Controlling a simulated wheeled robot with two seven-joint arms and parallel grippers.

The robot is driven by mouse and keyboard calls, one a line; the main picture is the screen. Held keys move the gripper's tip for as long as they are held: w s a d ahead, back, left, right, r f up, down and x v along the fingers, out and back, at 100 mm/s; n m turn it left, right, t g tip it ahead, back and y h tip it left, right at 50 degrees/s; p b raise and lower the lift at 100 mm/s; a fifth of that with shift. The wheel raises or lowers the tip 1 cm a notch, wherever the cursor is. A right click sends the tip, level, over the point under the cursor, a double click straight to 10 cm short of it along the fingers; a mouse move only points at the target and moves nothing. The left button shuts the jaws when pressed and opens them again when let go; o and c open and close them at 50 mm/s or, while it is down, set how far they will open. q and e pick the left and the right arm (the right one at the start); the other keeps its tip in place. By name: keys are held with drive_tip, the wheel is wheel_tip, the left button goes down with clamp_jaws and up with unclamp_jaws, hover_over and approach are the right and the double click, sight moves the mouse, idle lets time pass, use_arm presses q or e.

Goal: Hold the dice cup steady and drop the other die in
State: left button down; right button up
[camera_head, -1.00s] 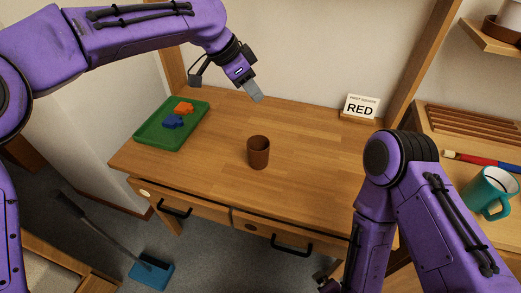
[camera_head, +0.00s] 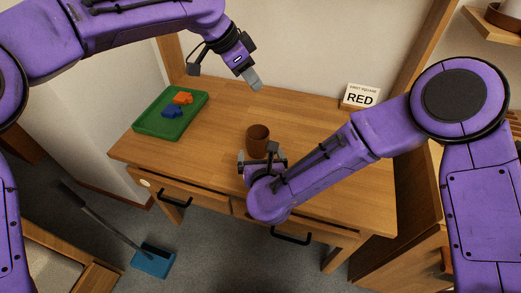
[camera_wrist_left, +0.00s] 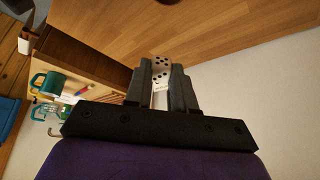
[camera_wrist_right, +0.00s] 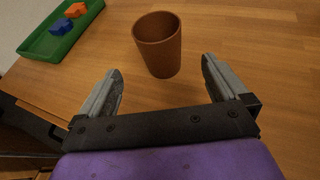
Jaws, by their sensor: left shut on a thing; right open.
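The brown dice cup (camera_head: 257,141) stands upright on the wooden table. It also shows in the right wrist view (camera_wrist_right: 158,45), and its inside is too dark to tell what is in it. My right gripper (camera_wrist_right: 163,82) is open, with the cup just beyond its fingertips and roughly between their lines, not gripped. In the head view my right gripper (camera_head: 260,160) is at the cup's near side. My left gripper (camera_head: 257,86) is up and behind the cup, shut on a white die with black pips (camera_wrist_left: 161,68), which shows between its fingers in the left wrist view.
A green tray (camera_head: 145,131) with an orange piece (camera_head: 183,98) and a blue piece (camera_head: 171,113) is at the table's left. A sign reading RED (camera_head: 361,96) stands at the back right. The tabletop (camera_head: 215,140) around the cup is clear.

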sight(257, 137)
drive_tip(key=x, duration=1)
drive_tip(key=shift+w+f, duration=0.2)
drive_tip(key=shift+f, duration=0.05)
drive_tip(key=c, duration=1)
use_arm(q)
wheel_tip(257, 137, down, 13)
use_arm(e)
drive_tip(key=shift+c, duration=0.2)
use_arm(q)
drive_tip(key=c, duration=0.9)
unclamp_jaws()
drive_tip(key=shift+o, duration=0.2)
drive_tip(key=shift+r, duration=0.1)
